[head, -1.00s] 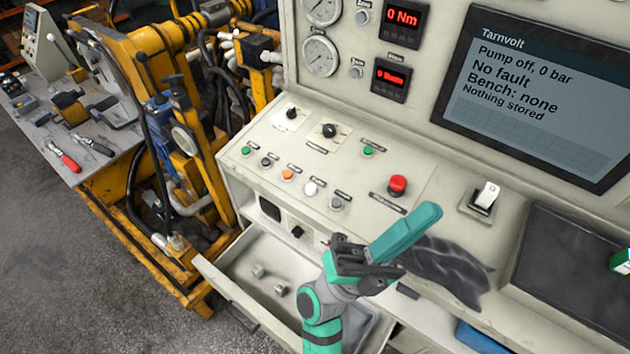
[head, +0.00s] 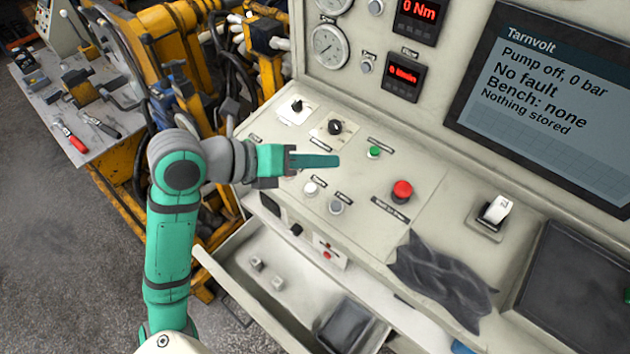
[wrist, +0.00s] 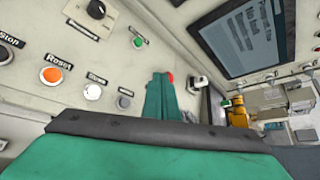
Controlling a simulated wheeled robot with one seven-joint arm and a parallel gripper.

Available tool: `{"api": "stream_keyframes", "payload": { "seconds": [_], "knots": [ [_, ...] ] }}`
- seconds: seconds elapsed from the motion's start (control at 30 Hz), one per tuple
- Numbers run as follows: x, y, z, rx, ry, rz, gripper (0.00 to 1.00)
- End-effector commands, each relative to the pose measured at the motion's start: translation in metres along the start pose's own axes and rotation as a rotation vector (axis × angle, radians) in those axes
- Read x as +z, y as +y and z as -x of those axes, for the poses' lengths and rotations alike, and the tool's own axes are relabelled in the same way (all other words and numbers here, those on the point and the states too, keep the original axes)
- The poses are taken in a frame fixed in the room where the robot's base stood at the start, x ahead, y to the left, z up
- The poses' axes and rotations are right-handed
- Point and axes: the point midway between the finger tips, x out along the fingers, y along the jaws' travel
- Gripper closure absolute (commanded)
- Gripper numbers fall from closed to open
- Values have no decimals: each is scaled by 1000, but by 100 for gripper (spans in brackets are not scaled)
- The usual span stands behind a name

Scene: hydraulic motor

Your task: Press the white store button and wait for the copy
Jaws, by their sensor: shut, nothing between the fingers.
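The white store button (head: 311,188) is on the sloped console panel, left of a grey button (head: 336,206). In the wrist view the white button (wrist: 92,91) sits under its "Store" label, between the orange Reset button (wrist: 51,75) and the grey one. My gripper (head: 336,161) is shut and empty. In the head view it shows above and a little right of the white button and appears apart from it. The wrist view also shows the shut fingers (wrist: 160,98), right of the white button. The screen (head: 545,95) reads pump off, 0 bar, no fault, bench none, nothing stored.
A red mushroom button (head: 401,190), a green button (head: 374,152) and a white switch (head: 495,210) stand on the panel. A dark cloth (head: 440,275) lies on the console's front edge. An open drawer (head: 235,290) is below the panel.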

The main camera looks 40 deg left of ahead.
Motion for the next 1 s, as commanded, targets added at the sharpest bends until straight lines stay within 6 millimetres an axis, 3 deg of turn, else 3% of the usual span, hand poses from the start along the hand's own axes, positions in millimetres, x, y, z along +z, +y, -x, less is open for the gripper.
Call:
{"api": "stream_keyframes", "payload": {
  "seconds": [0.1,0.3,0.67,1.0],
  "knots": [
    [2,29,21,130,13,5,100],
    [3,45,33,206,22,11,100],
    [2,46,32,204,21,11,100],
    [-15,66,14,201,20,14,100]
  ]
}}
